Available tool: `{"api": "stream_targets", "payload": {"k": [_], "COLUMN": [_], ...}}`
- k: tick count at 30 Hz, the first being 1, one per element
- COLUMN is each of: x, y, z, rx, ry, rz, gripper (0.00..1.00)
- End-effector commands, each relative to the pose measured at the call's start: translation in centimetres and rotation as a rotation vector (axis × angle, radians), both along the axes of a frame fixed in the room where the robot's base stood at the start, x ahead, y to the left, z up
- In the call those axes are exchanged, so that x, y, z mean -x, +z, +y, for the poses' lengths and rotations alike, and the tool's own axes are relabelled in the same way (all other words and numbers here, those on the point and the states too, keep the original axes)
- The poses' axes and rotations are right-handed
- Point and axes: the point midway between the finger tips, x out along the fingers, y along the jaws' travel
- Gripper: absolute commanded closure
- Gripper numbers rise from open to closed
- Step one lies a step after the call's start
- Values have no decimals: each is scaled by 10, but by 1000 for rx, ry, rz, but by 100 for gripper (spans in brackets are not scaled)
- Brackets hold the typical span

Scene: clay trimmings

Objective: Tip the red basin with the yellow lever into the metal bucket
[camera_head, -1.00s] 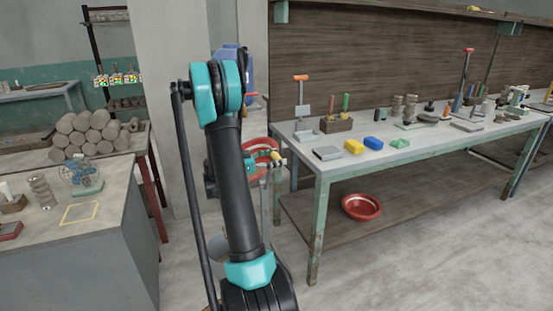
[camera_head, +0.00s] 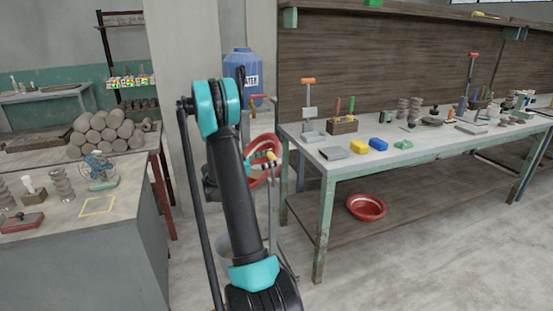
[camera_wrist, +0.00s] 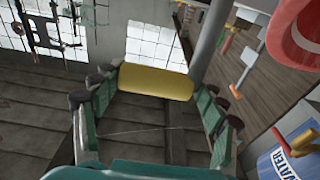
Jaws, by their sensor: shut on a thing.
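The red basin (camera_head: 262,147) is on a stand behind my arm in the head view and is tilted steeply. Part of it also shows at the upper right of the wrist view (camera_wrist: 300,35). My gripper (camera_wrist: 157,90) is shut on the yellow lever (camera_wrist: 157,80), which lies crosswise between the fingers. The lever's yellow end (camera_head: 268,157) shows in front of the basin in the head view. What seems to be the metal bucket (camera_head: 226,243) stands low on the floor, mostly hidden by my arm. The basin's contents cannot be made out.
A workbench (camera_head: 400,155) with tools and colored blocks stands to the right. A blue water barrel (camera_head: 242,70) is behind my arm. A grey cabinet (camera_head: 100,250) stands left. The floor at front right is clear.

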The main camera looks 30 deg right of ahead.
Motion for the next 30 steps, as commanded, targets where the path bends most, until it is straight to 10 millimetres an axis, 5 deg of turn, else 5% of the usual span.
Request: {"api": "stream_targets", "payload": {"k": [6,16,17,18,30], "x": [3,3,3,3,-1], "y": [-5,-5,-5,-5,-5], "z": [18,20,20,20,20], "rx": [-5,-5,-5,-5,-2], "ry": [-14,-15,-16,-16,-10], "rz": [-1,-2,-2,-2,-2], "gripper": [80,80,25,20,15]}}
